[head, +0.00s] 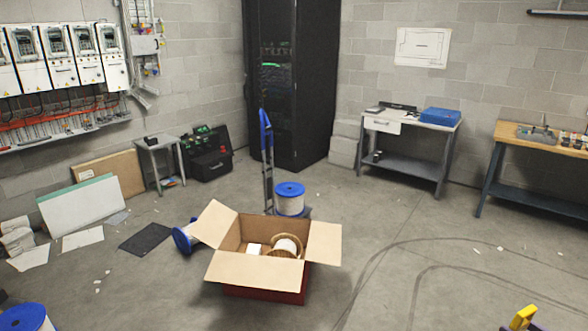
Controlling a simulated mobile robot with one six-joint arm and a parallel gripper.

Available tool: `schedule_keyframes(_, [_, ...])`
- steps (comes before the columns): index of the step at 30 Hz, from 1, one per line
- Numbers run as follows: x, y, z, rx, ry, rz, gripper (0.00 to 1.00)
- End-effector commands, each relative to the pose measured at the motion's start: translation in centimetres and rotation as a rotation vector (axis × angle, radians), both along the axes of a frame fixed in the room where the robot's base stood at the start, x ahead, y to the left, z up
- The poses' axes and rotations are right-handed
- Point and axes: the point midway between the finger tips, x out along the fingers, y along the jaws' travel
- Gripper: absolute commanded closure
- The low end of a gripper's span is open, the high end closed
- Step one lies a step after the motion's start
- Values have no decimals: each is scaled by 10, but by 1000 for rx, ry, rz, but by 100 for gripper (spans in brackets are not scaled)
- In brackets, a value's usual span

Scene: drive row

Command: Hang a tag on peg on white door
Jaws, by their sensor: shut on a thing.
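A row of several white drive units with white doors (62,73) hangs on the wall at the upper left in the head view. Each has a dark panel with a small display. Any peg on these doors is too small to make out. At the bottom right corner, a small part of my gripper (530,324) shows, cut off by the frame edge. It is shut on a yellow piece (523,316); I cannot tell surely whether this is the tag. My gripper is far from the white doors, on the opposite side of the view.
An open cardboard box (256,270) stands mid-floor, with a blue-ended spool (290,198) on a hand truck (267,150) behind it. Boards (85,205) and a small table (160,160) stand below the drives. Workbenches (410,126) line the right wall.

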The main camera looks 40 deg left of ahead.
Motion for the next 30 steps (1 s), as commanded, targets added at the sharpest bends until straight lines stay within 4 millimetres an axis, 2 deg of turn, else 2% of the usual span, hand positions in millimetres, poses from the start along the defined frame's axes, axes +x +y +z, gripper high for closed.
schedule_keyframes(30, [0,-39,0,0,0,-58,75])
